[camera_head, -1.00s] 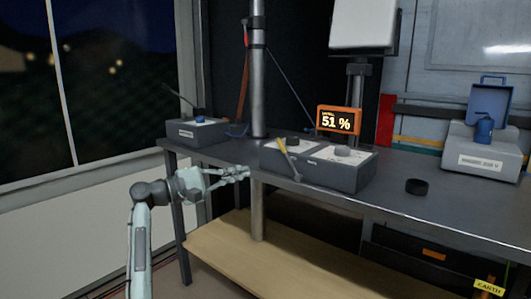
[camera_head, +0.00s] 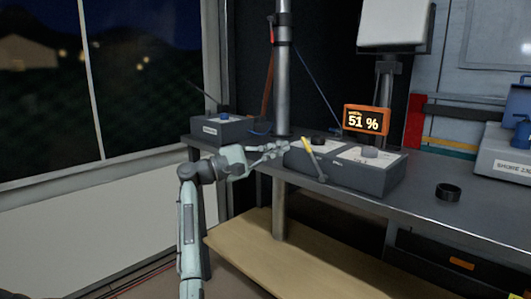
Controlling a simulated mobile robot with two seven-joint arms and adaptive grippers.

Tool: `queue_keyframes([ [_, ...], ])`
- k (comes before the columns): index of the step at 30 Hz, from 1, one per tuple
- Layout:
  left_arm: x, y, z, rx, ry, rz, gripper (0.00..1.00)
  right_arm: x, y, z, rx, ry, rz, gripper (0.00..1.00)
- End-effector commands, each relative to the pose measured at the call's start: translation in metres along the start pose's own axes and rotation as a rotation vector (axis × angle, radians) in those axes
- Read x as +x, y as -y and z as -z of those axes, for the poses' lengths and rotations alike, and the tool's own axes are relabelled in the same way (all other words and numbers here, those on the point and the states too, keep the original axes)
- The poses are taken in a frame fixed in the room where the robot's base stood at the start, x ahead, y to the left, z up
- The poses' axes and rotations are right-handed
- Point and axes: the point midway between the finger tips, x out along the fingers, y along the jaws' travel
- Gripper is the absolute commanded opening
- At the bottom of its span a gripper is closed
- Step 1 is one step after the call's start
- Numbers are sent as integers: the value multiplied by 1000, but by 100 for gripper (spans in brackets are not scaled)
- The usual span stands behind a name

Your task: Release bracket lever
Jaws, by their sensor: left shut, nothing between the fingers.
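A vertical metal pole (camera_head: 282,85) rises through the table's left part. A dark bracket collar (camera_head: 283,42) is around it, with a small red piece (camera_head: 270,30) at its left that may be the bracket lever; it is too small to be sure. My left gripper (camera_head: 285,148) is shut and empty, in front of the pole well below the collar. Its fingertips show at the left end of the grey control box (camera_head: 355,178); I cannot tell if they touch it. My right gripper is not in view.
A smaller grey box (camera_head: 222,130) stands at the table's back left. An orange display (camera_head: 367,120) reads 51 %. A black ring-shaped object (camera_head: 447,191) lies on the table (camera_head: 420,208). A wooden shelf (camera_head: 255,245) is below. The window is at left.

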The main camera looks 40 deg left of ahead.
Motion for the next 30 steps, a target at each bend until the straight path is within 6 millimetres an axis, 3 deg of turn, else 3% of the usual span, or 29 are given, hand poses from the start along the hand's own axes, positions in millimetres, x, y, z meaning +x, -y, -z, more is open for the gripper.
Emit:
queue_keyframes([
  [3,19,0,-1,-1,2,-1,0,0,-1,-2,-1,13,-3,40],
  [9,34,0,0,0,0,1,0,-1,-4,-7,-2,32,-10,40],
  [30,45,-5,4,49,-1,23,0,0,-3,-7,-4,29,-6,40],
])
